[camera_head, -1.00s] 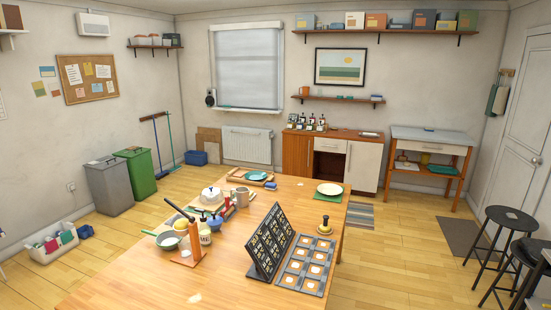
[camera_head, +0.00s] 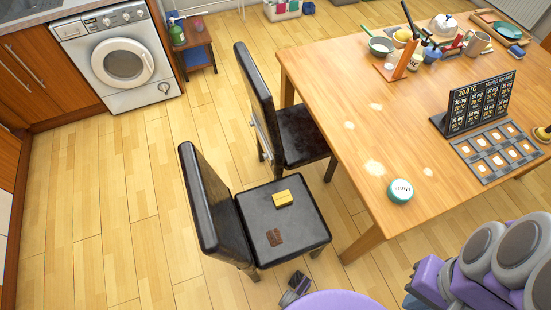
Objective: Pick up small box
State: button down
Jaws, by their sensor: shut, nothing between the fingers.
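A small yellow box (camera_head: 283,199) lies on the black seat of the nearer chair (camera_head: 300,218), in the middle of the view. It stands clear of the seat edges. A flat brown piece (camera_head: 274,237) lies beside it, nearer to me. My purple and grey arm parts (camera_head: 490,255) show at the lower right, apart from the chair. I cannot make out my gripper's fingers in the view, and nothing touches the box.
The nearer chair's tall back rises left of its seat. A second black chair (camera_head: 300,136) stands behind it against the wooden table (camera_head: 330,80). The table carries a round teal item (camera_head: 400,190) and a dark display stand (camera_head: 478,104). Floor to the left is clear.

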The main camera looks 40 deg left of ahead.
aim_at(281, 199)
jog(key=k+u, duration=0.1)
jog(key=u, duration=1.35)
